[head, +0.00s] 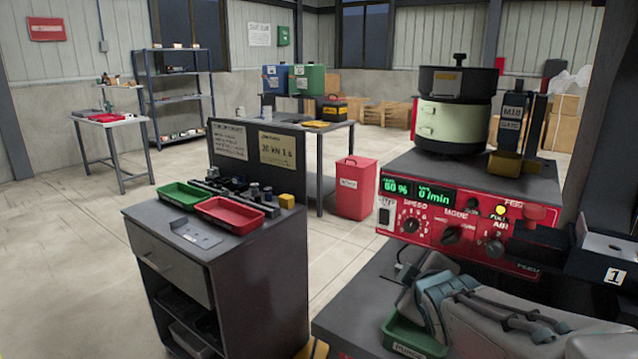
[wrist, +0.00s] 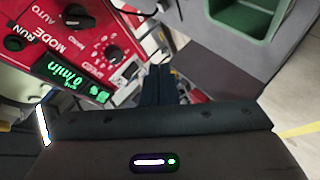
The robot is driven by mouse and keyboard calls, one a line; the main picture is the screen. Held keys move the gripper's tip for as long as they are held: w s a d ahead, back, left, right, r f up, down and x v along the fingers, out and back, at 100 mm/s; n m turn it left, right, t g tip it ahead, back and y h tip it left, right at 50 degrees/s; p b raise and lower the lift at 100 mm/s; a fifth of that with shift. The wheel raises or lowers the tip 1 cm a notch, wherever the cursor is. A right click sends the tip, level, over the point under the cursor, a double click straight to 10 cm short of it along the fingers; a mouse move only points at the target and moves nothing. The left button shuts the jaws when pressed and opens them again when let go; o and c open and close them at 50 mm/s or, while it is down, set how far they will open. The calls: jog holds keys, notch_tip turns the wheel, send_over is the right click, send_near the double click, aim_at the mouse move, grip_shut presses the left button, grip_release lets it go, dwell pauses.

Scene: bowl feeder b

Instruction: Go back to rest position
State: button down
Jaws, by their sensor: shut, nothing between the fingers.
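My gripper (wrist: 158,76) shows in the wrist view as dark fingers lying together, with nothing held between them. It points toward the red control panel (wrist: 62,50) and the floor side of the bench, and I see no contact with either. In the head view my grey arm lies folded across the lower right, in front of the red feeder panel (head: 450,222). My fingertips cannot be made out there. The panel has green displays, several knobs and a lit yellow button. The bowl feeder (head: 455,115) stands on top of the unit.
A green bin (head: 412,338) sits close by my arm; a green tray (wrist: 243,20) shows in the wrist view. A dark cart (head: 165,235) carries a green tray (head: 185,193) and a red tray (head: 230,213). A red can (head: 355,188) stands behind. Floor at left is clear.

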jog(key=s+a+r+m+g+p, duration=0.2)
jog(key=s+m+g+p, duration=0.3)
jog(key=s, duration=0.4)
jog(key=s+a+r+m+g+p, duration=0.1)
jog(key=s+r+m+g+p, duration=0.2)
jog(key=s+m+p, duration=0.3)
jog(key=s+g+p, duration=0.1)
jog(key=s, duration=0.2)
jog(key=shift+s+a+r+g+y, duration=0.15)
jog(key=shift+s+a+g+y, duration=0.15)
jog(key=shift+a+g+y, duration=0.1)
